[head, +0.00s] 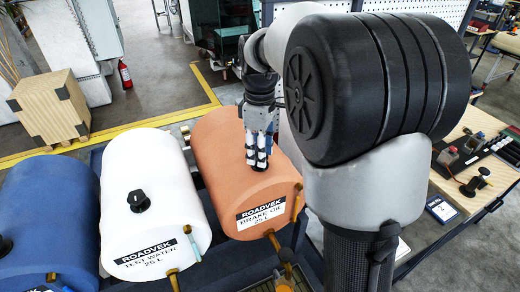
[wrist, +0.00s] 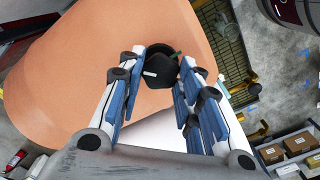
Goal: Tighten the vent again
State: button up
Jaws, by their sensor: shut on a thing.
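The vent is a black knob (wrist: 158,73) with a short pale mark, seen in the wrist view between my fingertips. It is against the top of the orange drum (head: 228,147), which is labelled brake oil and lies on its side. My gripper (head: 257,162) comes down from above onto this drum, its blue-and-white fingers shut on the vent. In the head view the fingers hide the vent. The drum's curved surface (wrist: 75,75) fills the left of the wrist view. How far the vent is screwed in cannot be told.
A white drum (head: 125,177) labelled test water lies to the left, with its own black knob (head: 138,201) on top. A blue drum (head: 45,215) lies beyond it. Brass taps (head: 284,255) stick out at the drums' front ends. A workbench (head: 450,205) stands at the right.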

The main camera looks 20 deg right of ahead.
jog(key=shift+m, duration=0.4)
jog(key=m+p, duration=0.1)
jog(key=m, duration=0.1)
jog(key=shift+m, duration=0.4)
jog(key=m, duration=0.3)
jog(key=shift+m+p, duration=0.3)
jog(key=shift+p, duration=0.1)
jog(key=m+p, duration=0.1)
jog(key=m, duration=0.5)
jog(key=m+p, duration=0.1)
jog(key=m, duration=0.6)
jog(key=shift+m, duration=0.3)
jog(key=m, duration=0.6)
jog(key=o, duration=1)
